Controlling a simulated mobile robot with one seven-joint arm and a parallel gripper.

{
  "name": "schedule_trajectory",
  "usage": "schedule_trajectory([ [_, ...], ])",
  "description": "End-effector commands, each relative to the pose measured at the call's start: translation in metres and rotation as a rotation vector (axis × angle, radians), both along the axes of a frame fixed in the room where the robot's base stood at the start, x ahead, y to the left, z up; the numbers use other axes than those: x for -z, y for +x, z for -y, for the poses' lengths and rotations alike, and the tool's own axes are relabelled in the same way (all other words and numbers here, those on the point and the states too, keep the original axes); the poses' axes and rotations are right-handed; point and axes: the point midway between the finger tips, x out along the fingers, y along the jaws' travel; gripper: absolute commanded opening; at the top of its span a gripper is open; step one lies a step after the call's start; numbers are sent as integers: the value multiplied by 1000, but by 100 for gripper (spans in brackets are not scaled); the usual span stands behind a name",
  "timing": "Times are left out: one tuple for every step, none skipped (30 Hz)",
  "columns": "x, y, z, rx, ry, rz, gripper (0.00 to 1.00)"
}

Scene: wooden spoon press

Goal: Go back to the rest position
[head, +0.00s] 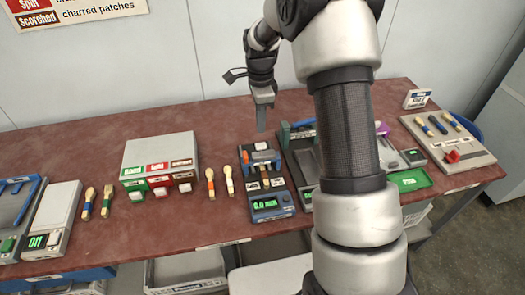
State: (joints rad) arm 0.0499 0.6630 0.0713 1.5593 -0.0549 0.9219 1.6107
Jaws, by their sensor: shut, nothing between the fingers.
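My gripper (261,128) points straight down in the upper middle of the head view, its fingers shut together with nothing held. It hangs above the back of a small device (270,204) with a green display, which stands on the reddish-brown table (110,140). Gripper and device look apart, though the exact height is hard to tell. My arm crosses the right half of the view and hides part of the table behind it.
A grey box (160,149) with coloured labels stands left of the device. Several wooden spoons lie on the table, two (211,184) beside the device. A grey tray (450,145) with spoons is at the right. A green tray (411,180) sits right of my arm.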

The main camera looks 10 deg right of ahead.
Motion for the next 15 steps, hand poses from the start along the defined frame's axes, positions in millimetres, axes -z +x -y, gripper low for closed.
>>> schedule_trajectory([
  [1, 0, 0, 0, 0, 0, 0],
  [1, 0, 0, 0, 0, 0, 0],
  [1, 0, 0, 0, 0, 0, 0],
  [1, 0, 0, 0, 0, 0, 0],
  [1, 0, 0, 0, 0, 0, 0],
  [1, 0, 0, 0, 0, 0, 0],
  [1, 0, 0, 0, 0, 0, 0],
  [1, 0, 0, 0, 0, 0, 0],
  [1, 0, 0, 0, 0, 1, 0],
  [0, 0, 0, -1, 0, 1, 0],
  [-1, 0, 0, -4, 0, 2, 0],
  [-5, -1, 0, -15, -1, 7, 0],
  [-11, -2, 0, -29, -2, 13, 0],
  [-18, -5, 0, -48, -3, 21, 0],
  [-31, -9, 0, -85, -6, 34, 0],
])
